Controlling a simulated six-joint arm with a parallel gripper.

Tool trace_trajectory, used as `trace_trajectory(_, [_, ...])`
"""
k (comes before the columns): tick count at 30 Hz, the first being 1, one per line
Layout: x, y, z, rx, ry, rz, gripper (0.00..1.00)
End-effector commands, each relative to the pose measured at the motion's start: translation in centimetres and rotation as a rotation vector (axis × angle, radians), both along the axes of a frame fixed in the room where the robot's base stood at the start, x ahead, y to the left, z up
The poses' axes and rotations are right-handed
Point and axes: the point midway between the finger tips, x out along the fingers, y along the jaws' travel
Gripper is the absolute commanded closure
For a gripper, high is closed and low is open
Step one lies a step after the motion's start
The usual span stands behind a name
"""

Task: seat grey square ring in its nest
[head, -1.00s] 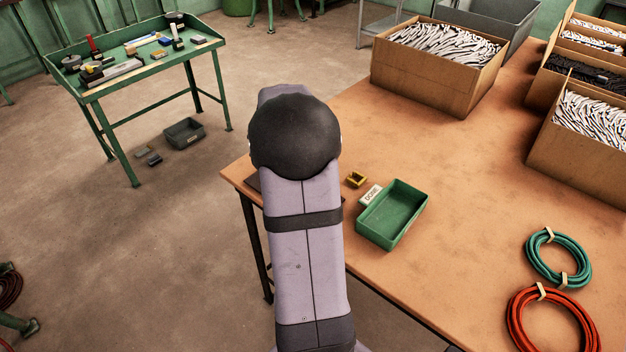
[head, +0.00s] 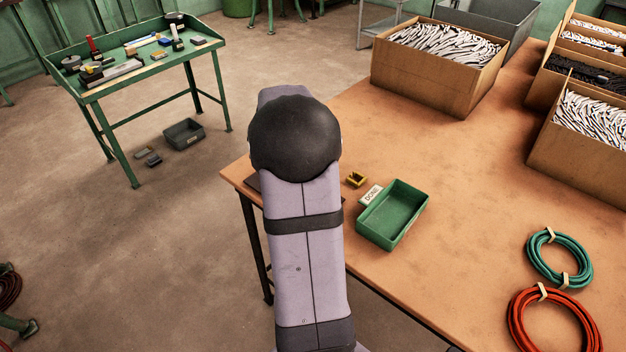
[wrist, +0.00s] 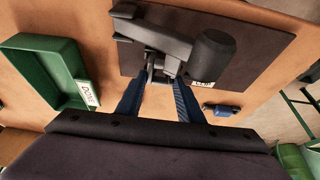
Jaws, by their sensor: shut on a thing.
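My gripper (wrist: 160,82) shows in the wrist view as two blue fingers reaching to the grey kick press (wrist: 155,35). The fingers are shut on a small grey piece, which I take to be the grey square ring (wrist: 160,76); it is small and partly covered. The press stands on a dark plate (wrist: 265,50) and has a thick black cylinder (wrist: 212,55) on its right. The nest cannot be made out; press and fingers cover that spot. In the head view my arm hides the gripper, the ring and the press.
A green tray (head: 418,205) stands on the table with a DONE card (head: 371,195) beside it. A blue part (wrist: 222,110) lies near the plate. Cartons (head: 430,75) and cable coils (head: 558,258) are farther off.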

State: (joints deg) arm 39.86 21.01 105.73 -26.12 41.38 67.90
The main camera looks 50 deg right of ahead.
Motion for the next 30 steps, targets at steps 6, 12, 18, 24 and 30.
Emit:
trace_trajectory(6, [0.01,0.00,-0.38,0.000,0.000,0.000,0.88])
trace_trajectory(12, [0.01,-0.01,-0.63,0.000,0.000,0.000,0.88])
trace_trajectory(18, [0.01,-0.01,-0.68,0.000,0.000,0.000,0.88])
trace_trajectory(24, [0.01,-0.01,-0.66,0.000,0.000,0.000,0.88])
trace_trajectory(30, [0.01,-0.01,-0.68,0.000,0.000,0.000,0.88])
